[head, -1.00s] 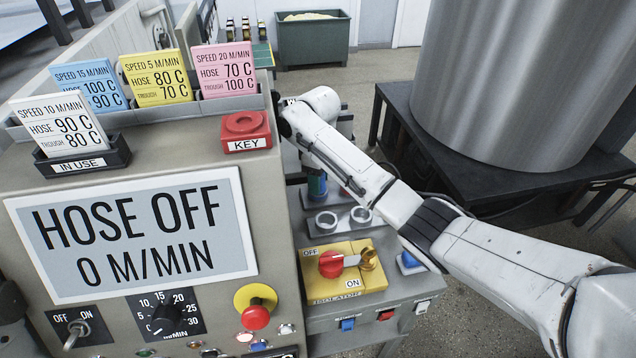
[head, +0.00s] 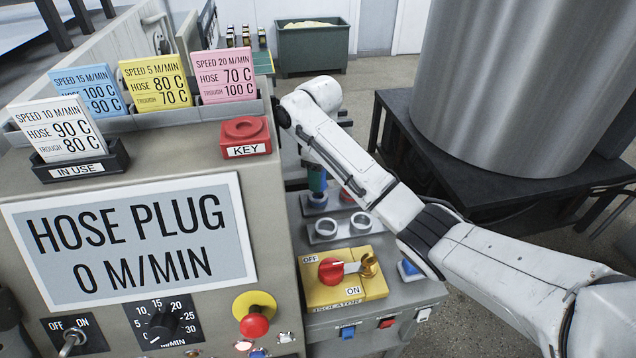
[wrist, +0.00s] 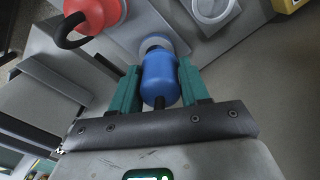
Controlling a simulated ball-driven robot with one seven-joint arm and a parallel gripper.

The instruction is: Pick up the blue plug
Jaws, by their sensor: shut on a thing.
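The blue plug (wrist: 160,80) is a rounded cylinder with a dark cable at its near end. In the wrist view it sits between the two teal fingers of my gripper (wrist: 160,76), which is shut on it. The plug's far end meets a pale ring socket (wrist: 155,43) on the grey panel; I cannot tell how deep it sits. In the head view a teal finger (head: 317,179) and a bit of blue show beside my arm, above the socket, and the rest is hidden.
A red plug (wrist: 95,14) with a dark cable is close by at upper left. Two empty ring sockets (head: 343,226) lie in front. The yellow isolator (head: 345,275) with its red switch and a blue part (head: 410,267) are nearer. A large metal tank (head: 530,80) stands right.

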